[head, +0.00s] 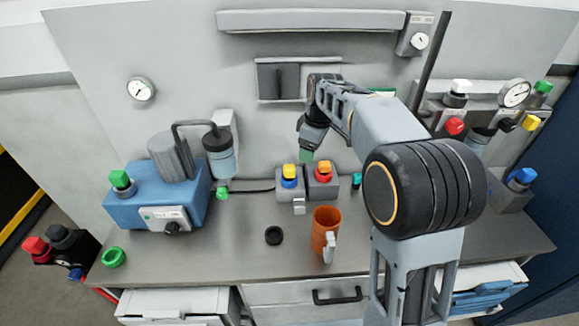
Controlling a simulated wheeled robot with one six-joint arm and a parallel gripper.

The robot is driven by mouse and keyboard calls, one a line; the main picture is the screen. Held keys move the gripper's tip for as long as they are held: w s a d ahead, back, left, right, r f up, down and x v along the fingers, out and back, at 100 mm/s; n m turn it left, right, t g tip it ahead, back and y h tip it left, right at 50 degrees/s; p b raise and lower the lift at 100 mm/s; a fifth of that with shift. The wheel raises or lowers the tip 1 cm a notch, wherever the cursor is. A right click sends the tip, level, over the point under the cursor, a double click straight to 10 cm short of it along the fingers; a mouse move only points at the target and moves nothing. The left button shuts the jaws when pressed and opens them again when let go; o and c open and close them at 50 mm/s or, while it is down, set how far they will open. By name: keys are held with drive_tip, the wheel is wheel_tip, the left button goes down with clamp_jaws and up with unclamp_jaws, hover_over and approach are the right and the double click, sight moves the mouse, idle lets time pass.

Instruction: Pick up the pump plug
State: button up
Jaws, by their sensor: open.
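The blue pump (158,197) stands at the left of the grey bench, with a grey motor and a clear bottle. A small green piece (222,193) lies at its right side, where a dark cable (250,190) runs right toward two grey button boxes. This green piece may be the pump plug; it is too small to be sure. My gripper (306,155) is open, pointing down above the button boxes, up and right of the green piece and apart from it. Its fingers are small and partly hidden, with a green patch at the tip.
Grey boxes carry a yellow-blue button (289,176) and a red-yellow button (323,172). An orange cup (325,232), a black ring (273,236) and a green ring (113,257) are on the bench. Valves and a gauge (515,94) crowd the right. The front middle-left bench is mostly clear.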

sight(289, 166)
drive_tip(key=w+a+f+n+g+p, duration=0.1)
drive_tip(key=w+a+f+n+p, duration=0.1)
drive_tip(key=w+a+n, duration=0.45)
drive_tip(key=shift+m, duration=0.45)
drive_tip(key=f, duration=0.2)
drive_tip(key=w+f, duration=0.1)
drive_tip(key=f, duration=0.2)
drive_tip(key=d+f, duration=0.1)
drive_tip(key=f, duration=0.2)
drive_tip(key=shift+w+d+p, duration=0.1)
drive_tip(key=shift+w+p, duration=0.1)
drive_tip(key=shift+p, duration=0.2)
drive_tip(key=shift+a+f+p, duration=0.15)
drive_tip(key=shift+f+p, duration=0.4)
drive_tip(key=shift+f, duration=0.95)
drive_tip(key=shift+a+f+p, duration=0.1)
drive_tip(key=shift+f+p, duration=0.4)
drive_tip(key=shift+f, duration=1)
drive_tip(key=c, duration=1.1)
drive_tip(key=shift+w+r, duration=0.1)
